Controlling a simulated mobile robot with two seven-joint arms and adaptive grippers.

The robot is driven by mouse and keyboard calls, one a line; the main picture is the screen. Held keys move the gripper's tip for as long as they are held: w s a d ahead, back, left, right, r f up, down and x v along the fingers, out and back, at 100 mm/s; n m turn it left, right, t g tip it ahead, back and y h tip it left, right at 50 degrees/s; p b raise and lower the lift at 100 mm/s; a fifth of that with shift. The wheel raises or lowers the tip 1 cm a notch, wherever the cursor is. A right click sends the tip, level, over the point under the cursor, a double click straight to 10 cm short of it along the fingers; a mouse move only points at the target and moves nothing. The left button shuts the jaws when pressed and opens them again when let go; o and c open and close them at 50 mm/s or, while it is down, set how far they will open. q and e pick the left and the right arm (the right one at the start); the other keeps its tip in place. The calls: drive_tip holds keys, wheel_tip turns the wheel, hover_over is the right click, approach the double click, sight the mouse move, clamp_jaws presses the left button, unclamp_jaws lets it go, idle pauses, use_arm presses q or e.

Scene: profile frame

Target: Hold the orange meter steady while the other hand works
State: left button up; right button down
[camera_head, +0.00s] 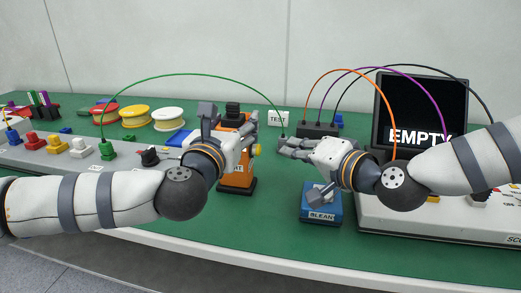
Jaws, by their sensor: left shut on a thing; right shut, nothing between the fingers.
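The orange meter (238,178) stands upright on the green table, with a dark base and a yellow knob on its right side. My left gripper (222,128) is at the meter's left and front side, shut on it; the gripper and wrist hide part of the meter's face. My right gripper (287,148) is shut and empty, to the right of the meter and apart from it. Its fingers are near the dark socket block (318,130), where the green cable (190,75) comes down beside them.
A black screen (420,110) reading "EMPTY" stands at the right behind my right arm. Coloured plugs and spools, including a white spool (168,114), fill the left. A "TEST" sign (278,118) stands behind.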

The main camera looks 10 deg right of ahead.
drive_tip(key=shift+s+d, duration=0.2)
drive_tip(key=shift+d, duration=0.4)
drive_tip(key=shift+s+d, duration=0.15)
drive_tip(key=shift+d, duration=0.45)
use_arm(q)
drive_tip(key=o, duration=1.5)
